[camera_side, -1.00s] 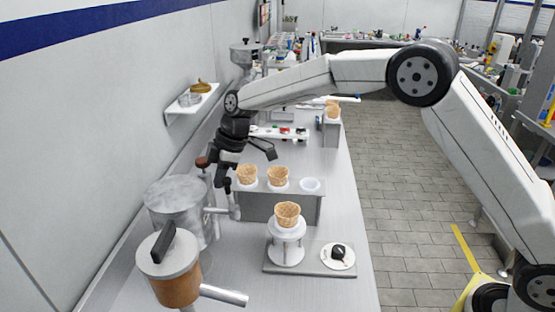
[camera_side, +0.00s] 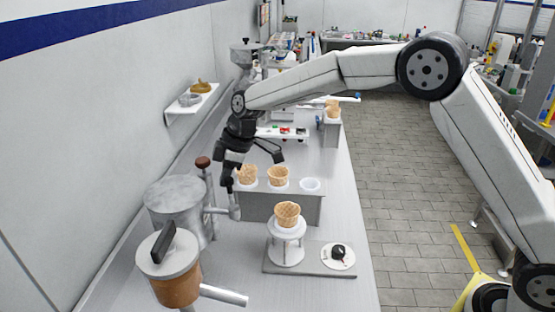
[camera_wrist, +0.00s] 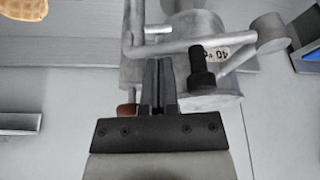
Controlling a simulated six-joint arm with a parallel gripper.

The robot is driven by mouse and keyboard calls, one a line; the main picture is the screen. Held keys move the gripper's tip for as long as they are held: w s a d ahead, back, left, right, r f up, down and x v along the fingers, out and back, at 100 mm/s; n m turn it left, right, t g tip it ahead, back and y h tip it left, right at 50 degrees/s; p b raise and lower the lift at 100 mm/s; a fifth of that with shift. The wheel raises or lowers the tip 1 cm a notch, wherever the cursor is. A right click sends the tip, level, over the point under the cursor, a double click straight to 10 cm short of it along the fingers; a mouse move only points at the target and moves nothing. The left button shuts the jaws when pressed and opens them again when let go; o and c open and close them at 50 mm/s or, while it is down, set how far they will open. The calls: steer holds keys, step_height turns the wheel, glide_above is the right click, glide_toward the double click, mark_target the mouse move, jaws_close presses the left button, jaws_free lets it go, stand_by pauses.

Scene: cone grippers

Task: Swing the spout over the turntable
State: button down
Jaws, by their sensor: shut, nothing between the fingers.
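The spout (camera_side: 217,210) is a grey pipe on the side of a metal tank (camera_side: 176,203), with its outlet end left of the cone rack. The turntable (camera_side: 285,232) is a round white stand on a grey base, with a waffle cone (camera_side: 287,213) upright on it. The spout end lies left of the turntable, not above it. My gripper (camera_side: 229,190) is shut and empty, just above the spout in the side view. In the wrist view my shut fingers (camera_wrist: 157,75) point at the pipework (camera_wrist: 180,45); I cannot tell whether they touch it.
A brown-knobbed lever (camera_side: 203,163) stands beside the tank, close left of my gripper. A second tank with a copper body (camera_side: 177,288) is in the foreground.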

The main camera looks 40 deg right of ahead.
steer(key=s+d+m+t+h, duration=0.2)
steer(key=s+d+m, duration=0.3)
steer(key=s+m, duration=0.5)
steer(key=shift+s+d+m+h, duration=0.15)
steer(key=shift+d+m+h, duration=0.15)
steer(key=shift+m+h, duration=0.75)
steer(key=shift+m+y, duration=0.25)
steer(key=shift+s+r, duration=0.1)
stand_by(0.5)
steer(key=v, duration=0.9)
steer(key=shift+a+r, duration=0.35)
steer(key=shift+s+d+f, duration=0.1)
steer(key=shift+s, duration=0.05)
steer(key=s+d+f+g, duration=0.1)
steer(key=s+d+f, duration=1)
steer(key=s+f, duration=0.3)
steer(key=shift+d+f, duration=0.35)
steer(key=shift+d, duration=0.05)
